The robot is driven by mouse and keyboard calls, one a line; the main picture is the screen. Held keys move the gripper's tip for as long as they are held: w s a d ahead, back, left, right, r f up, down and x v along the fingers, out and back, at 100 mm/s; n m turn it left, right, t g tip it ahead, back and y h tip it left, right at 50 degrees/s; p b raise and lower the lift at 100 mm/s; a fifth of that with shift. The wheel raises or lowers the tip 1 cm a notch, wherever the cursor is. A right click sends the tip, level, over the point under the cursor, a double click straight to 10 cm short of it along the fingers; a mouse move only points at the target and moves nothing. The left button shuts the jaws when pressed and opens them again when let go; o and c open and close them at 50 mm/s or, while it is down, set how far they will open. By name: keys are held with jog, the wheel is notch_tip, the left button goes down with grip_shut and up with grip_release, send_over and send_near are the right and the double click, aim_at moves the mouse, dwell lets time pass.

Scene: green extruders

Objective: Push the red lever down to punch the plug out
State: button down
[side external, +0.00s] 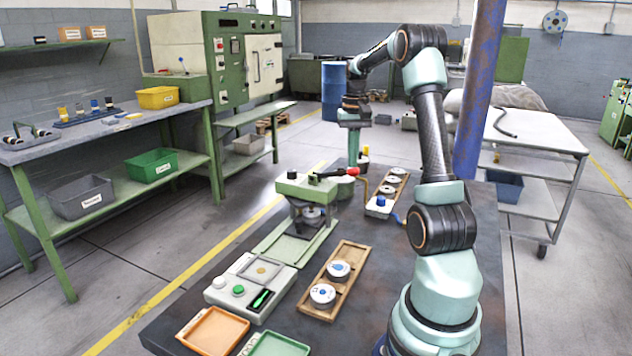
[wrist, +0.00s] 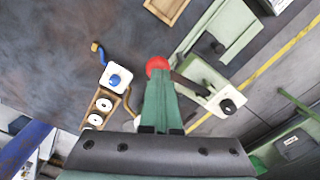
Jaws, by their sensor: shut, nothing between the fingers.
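The green press (side external: 305,187) stands on the dark table, with its light green base rails in front. Its red lever (side external: 352,173) sticks out to the right, with a red knob and a dark arm. In the wrist view the red knob (wrist: 157,65) is just beyond my fingertips, and the dark arm runs right to the press (wrist: 226,103). My gripper (side external: 353,160) points down, shut and empty, right above the knob. I cannot tell whether it touches. A grey round part (side external: 312,215) sits under the press head. No plug can be made out.
A wooden tray (side external: 346,283) with two white round pieces and a control box (side external: 250,285) stand in front of the press. An orange tray (side external: 215,330) and a green tray (side external: 275,345) lie at the near edge. A white-and-blue unit (side external: 380,207) stands right of the press.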

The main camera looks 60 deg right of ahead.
jog(key=shift+r, duration=2.55)
jog(key=shift+w+a+r, duration=0.1)
jog(key=shift+w+a, duration=0.15)
jog(key=shift+a, duration=0.1)
jog(key=w+a+r+n+t+h, duration=0.1)
jog(key=w+a+n, duration=0.2)
jog(key=a, duration=0.6)
jog(key=w+a+r+n+t, duration=0.1)
jog(key=w+a+r+n, duration=0.15)
jog(key=a, duration=0.55)
jog(key=s+a+f+n+t, duration=0.1)
jog(key=a+n, duration=0.1)
jog(key=a, duration=0.4)
jog(key=s+a+f+n+t, duration=0.1)
jog(key=s+a+f+n, duration=0.1)
jog(key=a, duration=0.5)
jog(key=s+a+f+n+t+y, duration=0.1)
jog(key=a+f+n, duration=0.1)
jog(key=a, duration=0.4)
jog(key=shift+s+a+t, duration=0.2)
jog(key=shift+t, duration=0.1)
